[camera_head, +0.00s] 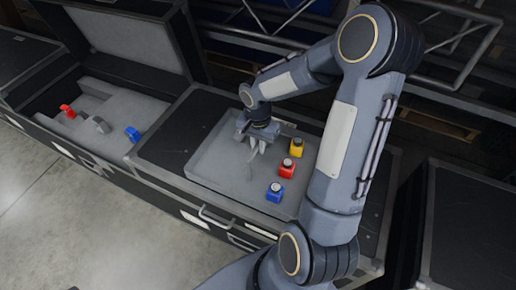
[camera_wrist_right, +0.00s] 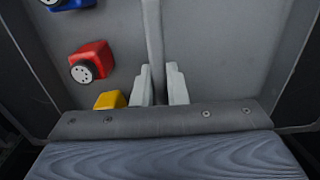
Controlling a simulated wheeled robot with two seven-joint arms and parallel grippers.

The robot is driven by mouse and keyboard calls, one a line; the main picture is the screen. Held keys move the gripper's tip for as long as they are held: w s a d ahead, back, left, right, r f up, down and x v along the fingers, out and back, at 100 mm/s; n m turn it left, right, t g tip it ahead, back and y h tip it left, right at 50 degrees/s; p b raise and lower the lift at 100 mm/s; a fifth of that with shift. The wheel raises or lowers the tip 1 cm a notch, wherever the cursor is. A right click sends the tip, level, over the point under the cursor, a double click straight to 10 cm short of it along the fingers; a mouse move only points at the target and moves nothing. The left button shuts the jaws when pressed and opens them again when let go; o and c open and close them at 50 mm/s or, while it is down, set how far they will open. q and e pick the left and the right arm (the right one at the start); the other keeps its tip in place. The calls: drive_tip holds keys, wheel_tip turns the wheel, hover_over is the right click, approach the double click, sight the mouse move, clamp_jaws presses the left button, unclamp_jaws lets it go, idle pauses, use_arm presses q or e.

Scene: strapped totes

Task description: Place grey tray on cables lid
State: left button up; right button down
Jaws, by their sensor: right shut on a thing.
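The grey tray (camera_head: 215,165) is shallow and lies over the black top of a closed case (camera_head: 166,147). I cannot tell whether it touches that top or hangs just above it. My right gripper (camera_head: 257,146) points down into the tray. In the wrist view its pale fingers (camera_wrist_right: 159,86) are shut around a thin upright grey bar (camera_wrist_right: 153,35) of the tray. A yellow piece (camera_head: 296,148), a red piece (camera_head: 287,169) and a blue piece (camera_head: 275,192) stand in a row in the tray's right side. No readable cables label shows. My left gripper is out of view.
An open black case (camera_head: 60,83) stands at the left, its raised lid (camera_head: 125,42) behind it. Its grey insert holds a red item (camera_head: 67,111), a grey item (camera_head: 101,125) and a blue item (camera_head: 132,134). Another dark case (camera_head: 470,230) stands at the right. Metal trusses run behind.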

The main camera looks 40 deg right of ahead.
wheel_tip(320, 180, down, 2)
drive_tip(key=shift+w, duration=0.1)
drive_tip(key=shift+f, duration=0.15)
drive_tip(key=c, duration=1.5)
unclamp_jaws()
drive_tip(key=shift+o, duration=0.2)
